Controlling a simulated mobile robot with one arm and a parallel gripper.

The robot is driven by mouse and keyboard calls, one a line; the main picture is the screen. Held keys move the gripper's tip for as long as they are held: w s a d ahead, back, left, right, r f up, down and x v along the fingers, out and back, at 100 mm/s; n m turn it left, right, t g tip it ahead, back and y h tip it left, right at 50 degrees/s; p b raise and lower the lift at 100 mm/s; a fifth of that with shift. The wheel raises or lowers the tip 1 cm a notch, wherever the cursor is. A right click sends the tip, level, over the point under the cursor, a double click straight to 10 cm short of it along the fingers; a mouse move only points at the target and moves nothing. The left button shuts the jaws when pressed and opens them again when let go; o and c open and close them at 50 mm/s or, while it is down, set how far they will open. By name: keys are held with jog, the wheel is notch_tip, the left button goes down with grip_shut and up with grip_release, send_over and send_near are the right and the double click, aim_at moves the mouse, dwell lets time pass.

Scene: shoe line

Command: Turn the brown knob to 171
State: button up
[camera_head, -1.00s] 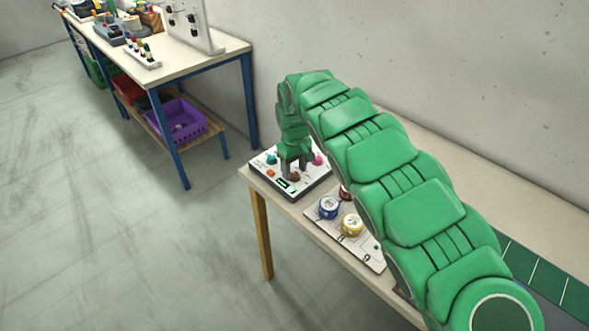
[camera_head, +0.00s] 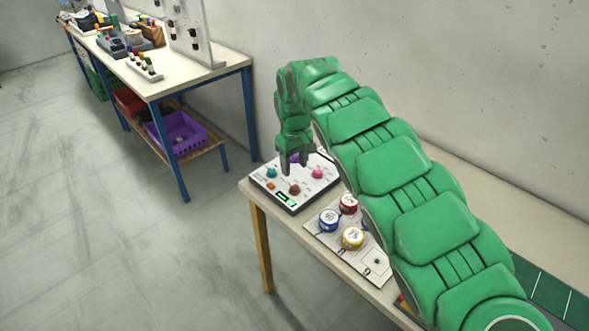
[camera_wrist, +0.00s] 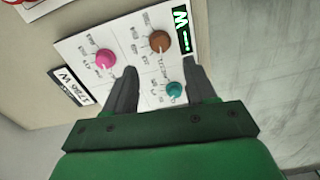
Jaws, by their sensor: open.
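The brown knob (camera_head: 294,189) sits on a white control panel (camera_head: 262,178) near the left end of the near table. In the wrist view the brown knob (camera_wrist: 159,41) is near the top, beyond my fingertips, beside a small green-lit display (camera_wrist: 182,32). The display also shows in the head view (camera_head: 286,199); I cannot read a number on it. My gripper (camera_head: 293,170) is open and empty above the panel, apart from the brown knob. In the wrist view its two fingers (camera_wrist: 163,72) point toward the panel.
A pink knob (camera_wrist: 105,59) and a teal knob (camera_wrist: 174,90) share the panel, close to my fingers. A purple knob (camera_head: 295,158) is partly hidden behind my gripper. Blue (camera_head: 329,219), red (camera_head: 348,203) and yellow (camera_head: 352,238) round pieces stand on a neighbouring board. Another table stands back left.

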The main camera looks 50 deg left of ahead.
aim_at(294, 187)
jog(key=shift+w+n, duration=0.1)
jog(key=shift+n, duration=0.4)
jog(key=shift+f, duration=0.1)
jog(key=shift+f, duration=3.85)
jog(key=shift+c, duration=0.3)
grip_shut()
